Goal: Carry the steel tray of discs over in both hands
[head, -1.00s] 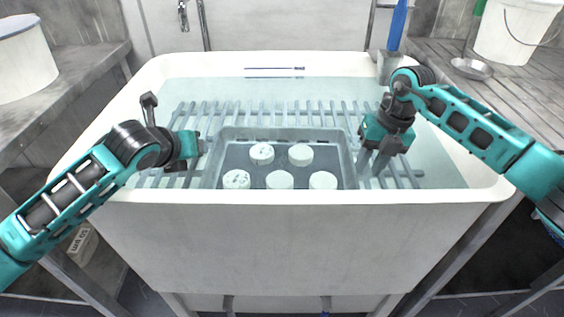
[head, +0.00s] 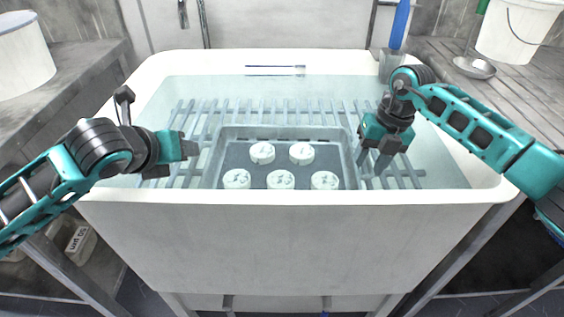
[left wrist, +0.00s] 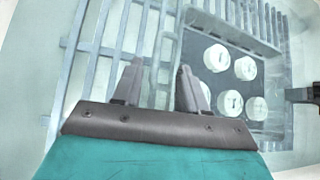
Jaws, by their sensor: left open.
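The steel tray (head: 285,133) lies on a slatted rack in the white basin. It holds several white round discs (head: 281,179), with marks on their tops. The tray and discs also show in the left wrist view, with the tray's rim (left wrist: 228,30) and a disc (left wrist: 217,57) right of the fingers. My right gripper (head: 371,163) points down just beyond the tray's right side, fingers parted. Whether it touches the tray is unclear.
The basin's thick front rim (head: 290,197) runs before the tray. Slats of the rack (head: 190,115) show around it. A metal cup with a blue-handled tool (head: 400,25) stands at the back right corner. White buckets (head: 22,60) (head: 512,35) stand on side benches.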

